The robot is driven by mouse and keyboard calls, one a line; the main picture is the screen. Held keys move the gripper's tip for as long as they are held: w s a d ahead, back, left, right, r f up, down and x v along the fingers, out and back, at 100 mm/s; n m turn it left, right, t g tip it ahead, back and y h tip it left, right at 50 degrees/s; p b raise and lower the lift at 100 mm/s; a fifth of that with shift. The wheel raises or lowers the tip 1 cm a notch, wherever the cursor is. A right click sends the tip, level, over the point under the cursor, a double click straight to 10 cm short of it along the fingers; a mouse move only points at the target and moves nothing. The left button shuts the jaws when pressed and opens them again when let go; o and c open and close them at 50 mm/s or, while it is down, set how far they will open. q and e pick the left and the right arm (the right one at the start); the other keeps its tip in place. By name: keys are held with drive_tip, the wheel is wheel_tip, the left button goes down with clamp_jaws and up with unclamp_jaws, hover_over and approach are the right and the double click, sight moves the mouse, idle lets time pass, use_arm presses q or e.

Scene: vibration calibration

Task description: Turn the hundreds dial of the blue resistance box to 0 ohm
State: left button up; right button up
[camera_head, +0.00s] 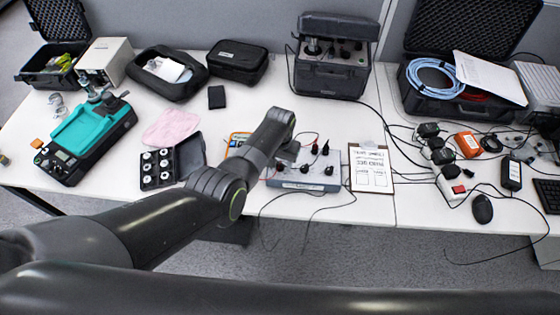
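The resistance box (322,184) is a low box with a pale grey-blue face, near the front edge of the table. Several black dials show on its face, with a dial (329,170) at the right, and black and red plugs with leads stand at its back. My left arm reaches in from the left, and my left gripper (287,153) is over the left part of the box. The wrist hides that part of the face and most of the fingers. I cannot tell whether the fingers touch a dial, and the markings are too small to read. My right gripper is out of view.
A clipboard (371,168) lies just right of the box. A dark instrument case (331,70) stands behind it. A case of weights (163,168) and a teal device (87,137) are at left. Cables, adapters and a power strip (452,185) crowd the right. Leads hang over the front edge.

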use_arm(q)
drive_tip(key=c, duration=0.9)
drive_tip(key=shift+n, duration=0.3)
drive_tip(key=n, duration=0.5)
drive_tip(key=shift+n, duration=0.3)
drive_tip(key=n, duration=0.5)
drive_tip(key=shift+n+p, duration=0.3)
drive_tip(key=o, duration=1)
